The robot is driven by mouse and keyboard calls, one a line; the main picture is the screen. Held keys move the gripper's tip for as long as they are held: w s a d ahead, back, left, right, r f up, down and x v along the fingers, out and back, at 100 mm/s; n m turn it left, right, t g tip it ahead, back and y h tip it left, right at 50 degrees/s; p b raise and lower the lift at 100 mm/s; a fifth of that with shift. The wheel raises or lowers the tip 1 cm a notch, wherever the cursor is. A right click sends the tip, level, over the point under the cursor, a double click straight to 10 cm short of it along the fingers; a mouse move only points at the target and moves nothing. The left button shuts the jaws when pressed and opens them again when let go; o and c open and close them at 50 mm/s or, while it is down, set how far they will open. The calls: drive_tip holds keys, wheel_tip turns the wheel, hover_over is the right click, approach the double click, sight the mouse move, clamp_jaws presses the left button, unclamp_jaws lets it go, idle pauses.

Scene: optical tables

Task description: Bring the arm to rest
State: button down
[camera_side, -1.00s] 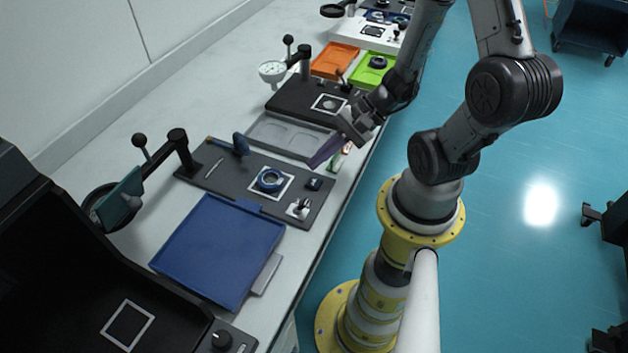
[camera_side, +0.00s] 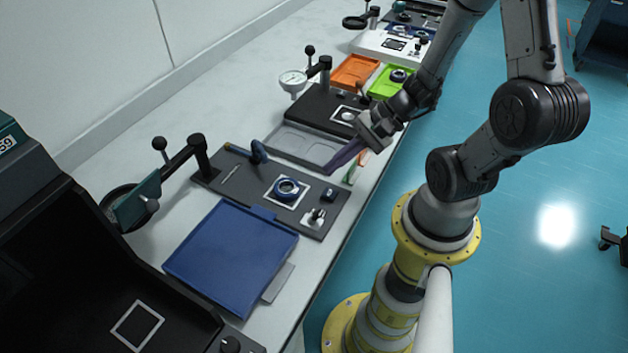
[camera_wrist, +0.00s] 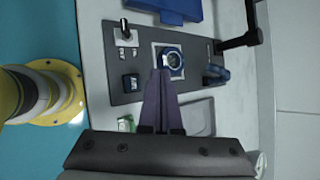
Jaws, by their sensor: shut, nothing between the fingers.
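My gripper (camera_side: 332,168) has purple fingers and hangs above the bench near its front edge, just right of the grey tray. In the wrist view the fingers of my gripper (camera_wrist: 160,75) are together with nothing held. They point toward the dark board (camera_wrist: 132,70), above its near edge and close in the picture to a blue ring (camera_wrist: 170,60) in a white square. The ring (camera_side: 287,189) also shows in the side view, left of the fingertips. I cannot tell the exact height of the fingertips.
A blue tray (camera_side: 232,258) and a black bin (camera_side: 75,290) stand at the near end. A grey tray (camera_side: 290,146), an orange tray (camera_side: 356,71) and a green tray (camera_side: 387,85) lie farther back. A lens arm (camera_side: 178,168) rises from the board. Open floor (camera_side: 540,180) lies to the right.

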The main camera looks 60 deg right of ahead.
drive_tip(key=s+a+r+n+g, duration=0.1)
drive_tip(key=a+r+n+g, duration=0.1)
drive_tip(key=a+r+n, duration=0.8)
drive_tip(key=s+d+r+n+h, duration=0.5)
drive_tip(key=d+r+n+h, duration=0.1)
drive_tip(key=d+r+n, duration=0.1)
drive_tip(key=shift+s+d+r+n+t, duration=0.2)
drive_tip(key=shift+d+r+n+t, duration=0.2)
drive_tip(key=shift+d+n, duration=0.35)
idle(1.3)
